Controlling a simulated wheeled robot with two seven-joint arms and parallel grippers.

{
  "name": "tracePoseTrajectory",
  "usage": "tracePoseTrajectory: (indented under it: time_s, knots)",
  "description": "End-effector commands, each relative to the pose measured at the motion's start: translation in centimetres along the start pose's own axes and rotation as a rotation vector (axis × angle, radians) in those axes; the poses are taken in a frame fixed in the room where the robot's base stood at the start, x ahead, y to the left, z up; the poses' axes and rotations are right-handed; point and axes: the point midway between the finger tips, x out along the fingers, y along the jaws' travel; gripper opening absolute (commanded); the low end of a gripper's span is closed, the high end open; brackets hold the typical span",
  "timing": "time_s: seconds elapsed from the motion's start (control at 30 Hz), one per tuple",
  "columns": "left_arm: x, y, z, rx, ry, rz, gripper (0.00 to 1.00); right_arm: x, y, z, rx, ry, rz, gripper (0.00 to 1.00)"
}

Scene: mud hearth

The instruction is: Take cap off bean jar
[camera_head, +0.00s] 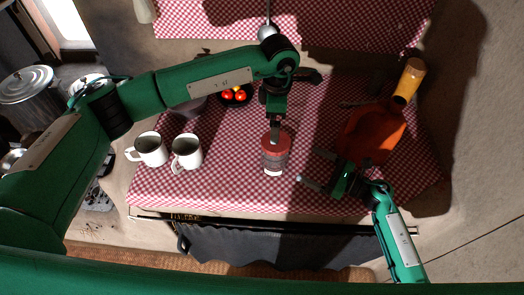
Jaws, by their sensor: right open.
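The bean jar (274,163) stands upright near the middle of the checkered table, with a pale label on its side. Its red cap (278,146) is on top. My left gripper (275,138) reaches down from above, its fingers at the cap. The fingers overlap the cap in this view, and I cannot tell whether they are closed on it. My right gripper (315,170) is open, to the right of the jar and apart from it, near the front of the table.
Two white mugs (150,150) (187,152) stand left of the jar. A dark bowl with red and yellow items (233,96) is behind. A large orange-brown vessel (372,133) with a yellowish neck lies at the right. The checkered cloth (225,194) is clear in front of the jar.

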Motion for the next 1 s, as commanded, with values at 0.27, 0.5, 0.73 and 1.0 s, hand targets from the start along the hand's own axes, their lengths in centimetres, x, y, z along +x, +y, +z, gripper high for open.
tracePoseTrajectory:
  time_s: [0.27, 0.5, 0.73, 1.0]
  knots:
    - [0.0, 0.0, 0.0, 0.0, -0.001, -0.001, 1.0, 4.4, 0.0, 0.1, 0.002, -0.005, 0.0, 0.94]
    - [0.0, 0.0, 0.1, 0.0, -0.002, -0.001, 1.0, 9.1, 0.0, 0.1, 0.003, -0.004, -0.001, 0.94]
    - [0.0, 0.0, 0.1, 0.0, -0.003, -0.001, 1.0, 12.3, 0.0, 0.1, 0.003, -0.003, -0.002, 0.94]
    - [0.0, 0.0, 0.1, 0.0, -0.003, -0.001, 1.0, 13.5, 0.0, 0.1, 0.002, -0.001, -0.001, 0.94]
